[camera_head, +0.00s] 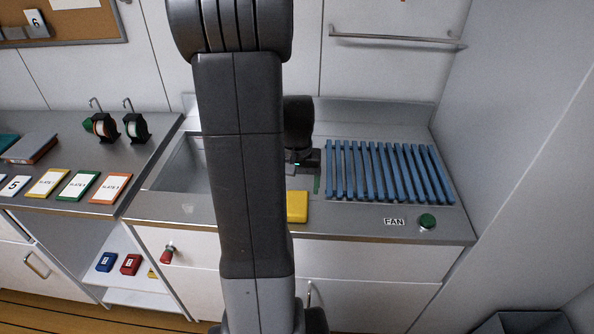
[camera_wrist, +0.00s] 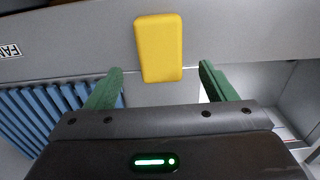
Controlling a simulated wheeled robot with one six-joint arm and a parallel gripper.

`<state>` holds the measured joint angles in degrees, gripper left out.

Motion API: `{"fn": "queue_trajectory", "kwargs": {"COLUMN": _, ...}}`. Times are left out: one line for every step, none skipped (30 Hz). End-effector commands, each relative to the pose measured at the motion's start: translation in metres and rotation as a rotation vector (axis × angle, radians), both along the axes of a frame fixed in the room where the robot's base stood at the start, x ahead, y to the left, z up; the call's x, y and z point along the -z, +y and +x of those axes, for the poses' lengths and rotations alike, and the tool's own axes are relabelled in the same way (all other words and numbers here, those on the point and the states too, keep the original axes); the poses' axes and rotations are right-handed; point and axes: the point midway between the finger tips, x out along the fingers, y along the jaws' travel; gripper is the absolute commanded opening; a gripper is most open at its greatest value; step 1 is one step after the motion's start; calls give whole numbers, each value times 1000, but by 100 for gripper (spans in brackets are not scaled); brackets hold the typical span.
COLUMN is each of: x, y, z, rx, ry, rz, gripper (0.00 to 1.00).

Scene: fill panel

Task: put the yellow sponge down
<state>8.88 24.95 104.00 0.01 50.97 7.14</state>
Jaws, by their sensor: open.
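The yellow sponge (camera_head: 297,206) lies flat on the steel counter's front strip, between the sink and the blue rack. My arm hides part of it in the head view. In the wrist view the sponge (camera_wrist: 159,48) shows whole, just beyond my fingertips. My gripper (camera_wrist: 160,80) is open, with its two green fingers apart and nothing between them. In the head view my gripper (camera_head: 305,178) is mostly hidden behind my arm, just behind the sponge.
The blue slatted rack (camera_head: 385,172) is right of my gripper. The sink (camera_head: 182,165) is to the left. A green button (camera_head: 427,221) beside the FAN label (camera_head: 394,222) sits at the counter's front right. A wall rail (camera_head: 395,40) is above.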

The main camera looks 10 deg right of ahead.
Motion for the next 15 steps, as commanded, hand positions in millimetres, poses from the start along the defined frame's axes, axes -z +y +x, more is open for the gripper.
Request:
{"fn": "queue_trajectory", "kwargs": {"x": -12, "y": 0, "z": 1, "rx": 0, "ry": -6, "rz": -1, "gripper": 77}}
{"fn": "queue_trajectory", "kwargs": {"x": -17, "y": 0, "z": 1, "rx": 0, "ry": -5, "rz": 0, "gripper": 77}}
{"fn": "queue_trajectory", "kwargs": {"x": -24, "y": 0, "z": 1, "rx": 0, "ry": -5, "rz": 0, "gripper": 77}}
{"fn": "queue_trajectory", "kwargs": {"x": -29, "y": 0, "z": 1, "rx": 0, "ry": -5, "rz": 0, "gripper": 77}}
{"fn": "queue_trajectory", "kwargs": {"x": -33, "y": 0, "z": 1, "rx": 0, "ry": -4, "rz": -1, "gripper": 77}}
{"fn": "queue_trajectory", "kwargs": {"x": -37, "y": 0, "z": 0, "rx": 0, "ry": -2, "rz": -1, "gripper": 77}}
{"fn": "queue_trajectory", "kwargs": {"x": -41, "y": 0, "z": 1, "rx": 0, "ry": -3, "rz": -1, "gripper": 77}}
{"fn": "queue_trajectory", "kwargs": {"x": -43, "y": 0, "z": 0, "rx": 0, "ry": -2, "rz": -1, "gripper": 77}}
{"fn": "queue_trajectory", "kwargs": {"x": -46, "y": 0, "z": 0, "rx": 0, "ry": -2, "rz": -1, "gripper": 77}}
{"fn": "queue_trajectory", "kwargs": {"x": -48, "y": 0, "z": 0, "rx": 0, "ry": -1, "rz": 0, "gripper": 77}}
{"fn": "queue_trajectory", "kwargs": {"x": -49, "y": 0, "z": 0, "rx": 0, "ry": -1, "rz": 0, "gripper": 77}}
{"fn": "queue_trajectory", "kwargs": {"x": -49, "y": 0, "z": 0, "rx": 0, "ry": 0, "rz": 0, "gripper": 77}}
{"fn": "queue_trajectory", "kwargs": {"x": -50, "y": 0, "z": 0, "rx": 0, "ry": 0, "rz": 0, "gripper": 77}}
{"fn": "queue_trajectory", "kwargs": {"x": -50, "y": 0, "z": 0, "rx": 0, "ry": 1, "rz": 0, "gripper": 77}}
{"fn": "queue_trajectory", "kwargs": {"x": -50, "y": 0, "z": 0, "rx": 0, "ry": 1, "rz": 0, "gripper": 77}}
